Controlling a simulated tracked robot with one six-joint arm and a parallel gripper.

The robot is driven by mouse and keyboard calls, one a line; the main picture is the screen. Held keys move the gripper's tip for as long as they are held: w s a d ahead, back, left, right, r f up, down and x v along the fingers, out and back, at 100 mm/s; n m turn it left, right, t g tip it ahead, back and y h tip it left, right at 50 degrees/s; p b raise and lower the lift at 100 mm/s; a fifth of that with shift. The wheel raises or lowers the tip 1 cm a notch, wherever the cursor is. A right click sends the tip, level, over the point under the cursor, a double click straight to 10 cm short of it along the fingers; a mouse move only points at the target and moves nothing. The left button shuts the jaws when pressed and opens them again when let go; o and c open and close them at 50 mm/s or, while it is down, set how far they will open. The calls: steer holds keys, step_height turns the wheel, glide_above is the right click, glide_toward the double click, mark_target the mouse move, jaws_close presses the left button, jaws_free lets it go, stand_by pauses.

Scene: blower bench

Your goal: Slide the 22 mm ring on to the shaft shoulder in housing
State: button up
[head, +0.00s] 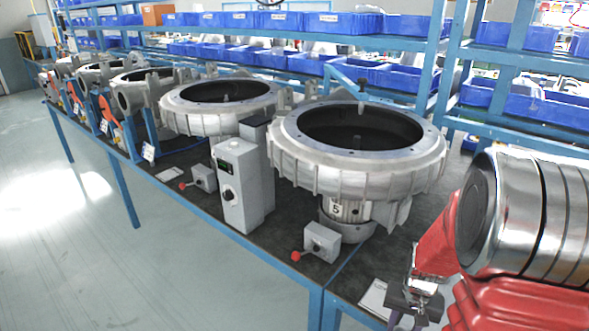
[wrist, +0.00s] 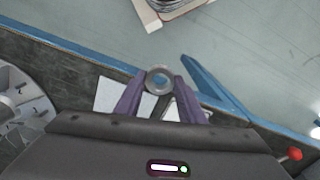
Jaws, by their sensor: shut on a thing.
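My gripper (wrist: 160,82) is shut on a small grey metal ring (wrist: 160,79), gripped between its two purple fingertips. The ring's open centre faces the wrist camera. In the head view my gripper (head: 404,318) is at the bottom right, above the bench's front edge; I cannot make out the ring there. The nearest round grey housing (head: 290,157), marked 5, is to the gripper's upper left, apart from it. A short shaft (head: 357,141) stands in its dark open bore. The shaft's shoulder is too small to tell. A second housing (head: 176,115) stands behind it.
A grey control box (head: 239,185) and a small switch box (head: 322,242) with a red knob (head: 296,256) stand near the bench edge. White papers (wrist: 122,96) lie under the gripper. Blue shelves with bins (head: 345,22) line the back. Open floor (head: 170,270) lies in front.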

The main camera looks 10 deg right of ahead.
steer(key=w+a+f+n, duration=0.2)
steer(key=w+a+n, duration=0.1)
steer(key=w+a, duration=0.4)
steer(key=w+a+f+n, duration=0.3)
steer(key=w+a, duration=0.5)
steer(key=a, duration=0.4)
steer(key=shift+w+a+f+n, duration=0.2)
steer(key=shift+a+f+n, duration=0.1)
steer(key=shift+a+n, duration=0.1)
